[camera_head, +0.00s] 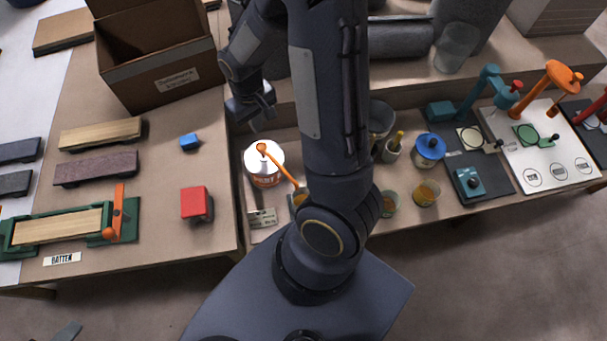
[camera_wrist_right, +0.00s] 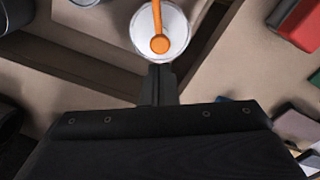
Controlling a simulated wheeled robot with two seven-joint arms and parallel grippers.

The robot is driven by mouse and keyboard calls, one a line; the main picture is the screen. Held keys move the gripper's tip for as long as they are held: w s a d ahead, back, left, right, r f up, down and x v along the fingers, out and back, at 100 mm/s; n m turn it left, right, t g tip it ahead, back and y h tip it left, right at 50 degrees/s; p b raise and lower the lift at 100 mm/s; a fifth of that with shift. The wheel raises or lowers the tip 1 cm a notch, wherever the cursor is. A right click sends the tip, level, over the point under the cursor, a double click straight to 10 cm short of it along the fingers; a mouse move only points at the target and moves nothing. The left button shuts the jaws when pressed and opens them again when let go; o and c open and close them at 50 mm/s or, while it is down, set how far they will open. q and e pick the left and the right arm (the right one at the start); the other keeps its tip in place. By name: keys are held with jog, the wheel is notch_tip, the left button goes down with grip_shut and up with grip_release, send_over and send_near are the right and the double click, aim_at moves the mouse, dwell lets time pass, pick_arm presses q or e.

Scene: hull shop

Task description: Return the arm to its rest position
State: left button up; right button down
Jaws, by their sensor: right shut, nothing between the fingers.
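My right arm rises through the middle of the head view and bends over at the top. Its gripper (camera_head: 262,118) hangs pointing down, just above and behind a white tin (camera_head: 265,179) with an orange-handled tool (camera_head: 272,157) across it. In the right wrist view the fingers (camera_wrist_right: 160,82) are shut with nothing between them. The tin (camera_wrist_right: 145,40) and the orange tool (camera_wrist_right: 160,43) show just beyond the fingertips, apart from them. My left gripper is not in view. The arm hides part of the bench behind it.
A cardboard box (camera_head: 160,75) stands on the left bench, with a blue block (camera_head: 189,142), a red block (camera_head: 195,203) and a green batten fixture (camera_head: 112,219). Cups and a blue-lidded pot (camera_head: 429,150) stand right of my arm. Orange and teal stands occupy the far right.

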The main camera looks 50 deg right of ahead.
dwell(0.5)
jog(key=s+a+r+t+y, duration=0.2)
jog(key=s+a+r, duration=0.3)
jog(key=s+r, duration=0.2)
jog(key=s+a+r+t+y, duration=0.1)
jog(key=s+a+r+t, duration=0.2)
jog(key=s+a+r, duration=0.3)
notch_tip(320, 180, up, 4)
jog(key=shift+s+f+t+y, duration=0.15)
jog(key=shift+s+t+y, duration=0.2)
jog(key=shift+s, duration=0.2)
